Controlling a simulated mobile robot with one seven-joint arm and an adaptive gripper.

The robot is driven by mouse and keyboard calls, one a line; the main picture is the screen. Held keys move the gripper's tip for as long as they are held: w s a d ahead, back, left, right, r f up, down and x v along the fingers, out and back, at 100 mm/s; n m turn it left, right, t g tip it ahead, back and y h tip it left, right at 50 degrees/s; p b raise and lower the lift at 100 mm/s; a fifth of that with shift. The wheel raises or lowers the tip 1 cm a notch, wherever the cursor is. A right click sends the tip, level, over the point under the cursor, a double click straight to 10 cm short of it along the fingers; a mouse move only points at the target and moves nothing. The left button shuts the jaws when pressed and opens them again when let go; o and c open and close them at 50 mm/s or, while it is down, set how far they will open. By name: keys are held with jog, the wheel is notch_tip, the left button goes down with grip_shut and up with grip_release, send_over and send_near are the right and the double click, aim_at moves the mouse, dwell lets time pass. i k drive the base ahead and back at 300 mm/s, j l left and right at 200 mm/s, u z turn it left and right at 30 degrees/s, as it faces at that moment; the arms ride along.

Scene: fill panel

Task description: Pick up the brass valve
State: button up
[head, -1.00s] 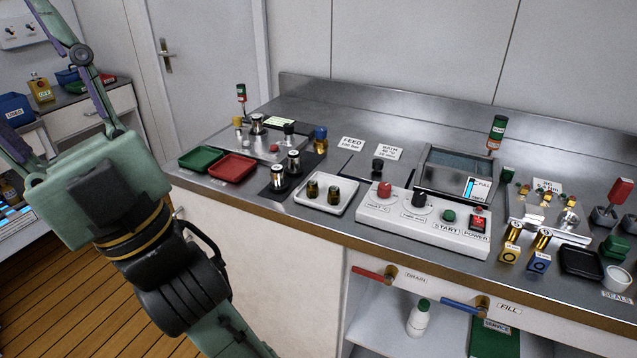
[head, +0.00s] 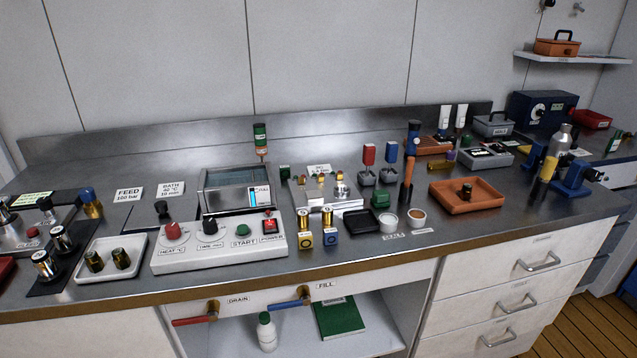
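Several brass-coloured pieces are in view, and I cannot tell which is the brass valve. Two dark brass cylinders, a left one (head: 94,262) and a right one (head: 121,258), stand in a white tray (head: 138,244) at the left. A similar dark brass piece (head: 466,191) stands in an orange tray (head: 490,207) at the right. Brass taps with a red handle (head: 190,321) and a blue handle (head: 286,304) sit below the counter edge. My gripper is not in view.
A white control box (head: 222,252) stands at the front, with a lidded bath (head: 236,201) behind it. A black tray (head: 362,221) and small cups (head: 416,217) sit right of centre. A blue vise (head: 572,180) is at the far right. The counter's back strip is mostly clear.

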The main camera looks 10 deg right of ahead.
aim_at(466, 192)
jog(key=i+l+z, duration=0.3)
jog(key=z, duration=0.2)
jog(key=i+l+z, duration=0.45)
jog(key=k+j, duration=0.05)
jog(key=k, duration=0.05)
